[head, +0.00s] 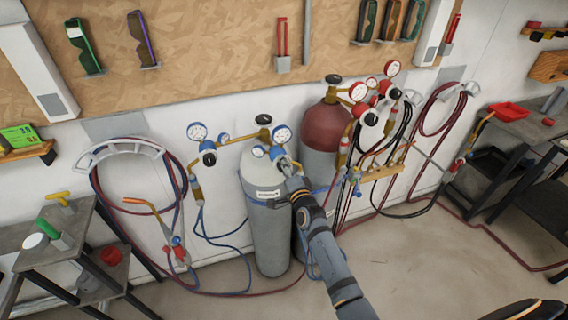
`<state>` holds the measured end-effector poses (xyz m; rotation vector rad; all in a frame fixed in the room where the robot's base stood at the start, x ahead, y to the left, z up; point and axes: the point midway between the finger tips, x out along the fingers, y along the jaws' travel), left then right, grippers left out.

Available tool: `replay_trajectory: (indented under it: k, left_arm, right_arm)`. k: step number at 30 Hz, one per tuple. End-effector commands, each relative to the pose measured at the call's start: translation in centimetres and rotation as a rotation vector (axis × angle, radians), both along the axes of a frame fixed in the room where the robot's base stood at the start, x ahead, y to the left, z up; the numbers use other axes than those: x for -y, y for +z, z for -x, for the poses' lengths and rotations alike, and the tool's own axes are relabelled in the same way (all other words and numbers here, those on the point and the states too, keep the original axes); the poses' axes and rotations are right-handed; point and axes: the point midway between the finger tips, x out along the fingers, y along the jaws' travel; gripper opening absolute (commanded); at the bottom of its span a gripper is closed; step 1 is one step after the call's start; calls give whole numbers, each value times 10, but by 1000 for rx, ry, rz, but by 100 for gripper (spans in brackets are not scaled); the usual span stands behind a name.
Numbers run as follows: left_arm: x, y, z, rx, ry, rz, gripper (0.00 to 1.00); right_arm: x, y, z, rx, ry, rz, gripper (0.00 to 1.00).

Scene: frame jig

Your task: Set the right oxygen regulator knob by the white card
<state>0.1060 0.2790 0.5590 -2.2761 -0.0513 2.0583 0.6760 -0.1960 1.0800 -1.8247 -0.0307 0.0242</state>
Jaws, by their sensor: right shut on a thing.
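The oxygen cylinder (270,235) is grey with a pale top and has blue-trimmed regulators on both sides. The right oxygen regulator has an upper gauge (282,133) and a smaller gauge (258,151). My right gripper (284,164) is shut at this regulator's front, where its knob sits; the fingers hide most of the knob. The left oxygen regulator (208,147) stands free, its dark knob showing. A small white label (267,194) is on the cylinder; I cannot tell whether it is the card. Gauge readings are too small to read. My left gripper is not in view.
A dark red cylinder (327,127) with red gauges stands close behind to the right. Hoses and a torch (177,252) hang on the left, with more hoses on the right. Benches flank both sides. The floor in front is mostly clear.

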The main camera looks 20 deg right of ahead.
Motion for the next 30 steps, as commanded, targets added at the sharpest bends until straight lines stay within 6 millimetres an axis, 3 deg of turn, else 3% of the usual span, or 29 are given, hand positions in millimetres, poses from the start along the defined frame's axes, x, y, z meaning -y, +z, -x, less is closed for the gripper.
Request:
replay_trajectory:
  k: [15, 30]
  left_arm:
    - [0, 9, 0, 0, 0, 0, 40]
    - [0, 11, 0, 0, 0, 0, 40]
  right_arm:
    - [0, 1, 0, -12, -1, -419, 7]
    - [0, 0, 0, -17, 0, -573, 7]
